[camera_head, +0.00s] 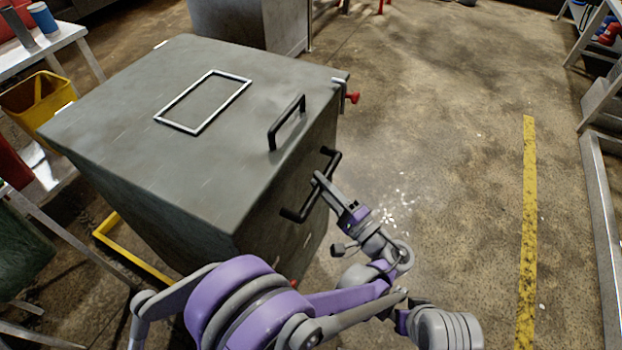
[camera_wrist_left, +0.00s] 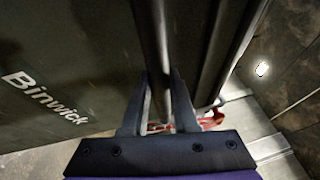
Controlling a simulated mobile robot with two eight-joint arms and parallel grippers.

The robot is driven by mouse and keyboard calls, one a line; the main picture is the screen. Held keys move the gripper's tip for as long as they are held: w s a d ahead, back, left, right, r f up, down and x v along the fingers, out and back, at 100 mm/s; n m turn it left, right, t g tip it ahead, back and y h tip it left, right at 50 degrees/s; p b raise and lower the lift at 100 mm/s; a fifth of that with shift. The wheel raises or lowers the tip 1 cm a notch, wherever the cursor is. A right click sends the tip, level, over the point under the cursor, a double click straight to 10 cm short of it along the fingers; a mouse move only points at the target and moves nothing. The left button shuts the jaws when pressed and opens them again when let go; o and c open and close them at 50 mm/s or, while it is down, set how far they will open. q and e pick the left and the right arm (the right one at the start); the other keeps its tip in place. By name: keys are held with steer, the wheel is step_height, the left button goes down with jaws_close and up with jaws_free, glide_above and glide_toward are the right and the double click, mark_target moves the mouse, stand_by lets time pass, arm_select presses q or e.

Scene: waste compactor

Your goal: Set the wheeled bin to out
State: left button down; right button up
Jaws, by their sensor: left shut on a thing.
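A large grey-green box (camera_head: 110,105) stands on the floor in the head view, with a white rectangle outline on its flat top. A long black bar handle (camera_head: 293,214) is on its right-hand face. My left gripper (camera_head: 319,178) is shut on this bar, near its middle. In the left wrist view the two fingers (camera_wrist_left: 159,88) lie on either side of the dark bar (camera_wrist_left: 150,40), beside a dark panel (camera_wrist_left: 60,60) lettered "Binwick". I cannot tell from the outside whether this face belongs to the wheeled bin. My right gripper is not in view.
A smaller black handle (camera_head: 287,122) is on the box's top, near a red knob (camera_head: 352,97) at its corner. A yellow bucket (camera_head: 38,98) and tables stand at left. Open concrete floor with a yellow line (camera_head: 528,230) lies at right, with shelving along the edge.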

arm_select(q)
steer(key=c, duration=0.7)
jaws_free()
steer(key=shift+d+f, duration=0.1)
steer(key=shift+d, duration=0.05)
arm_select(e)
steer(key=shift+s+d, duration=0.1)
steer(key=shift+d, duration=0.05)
